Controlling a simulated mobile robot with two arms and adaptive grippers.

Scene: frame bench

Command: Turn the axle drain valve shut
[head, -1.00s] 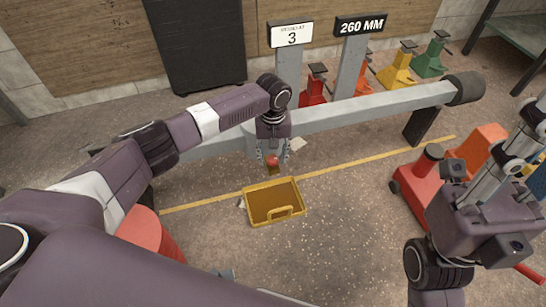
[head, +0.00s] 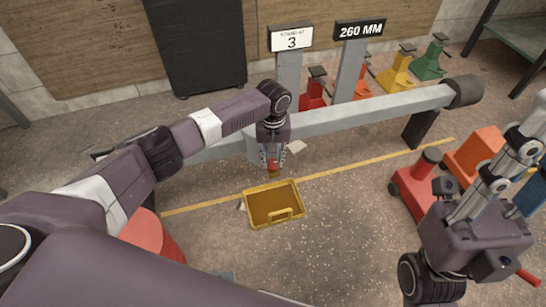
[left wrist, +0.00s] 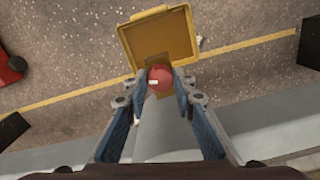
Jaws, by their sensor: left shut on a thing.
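The drain valve's red knob (head: 273,165) hangs under the grey axle beam (head: 375,108), above the yellow tray. In the left wrist view the rounded red knob (left wrist: 161,78) sits between my fingertips, with a small pale mark on its left. My left gripper (head: 272,161) points down at the beam's near side and is shut on the knob. In the left wrist view the gripper (left wrist: 160,80) has one blue-padded finger on each side of it. The rest of the valve is mostly hidden, so its turn position cannot be told. My right arm is at the right; its fingertips are not clear.
The yellow tray (head: 249,207) lies on the floor below the valve. A red floor jack (head: 417,185) stands right of it. Coloured axle stands (head: 396,75) are behind the beam. A red drum (head: 150,236) is at lower left.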

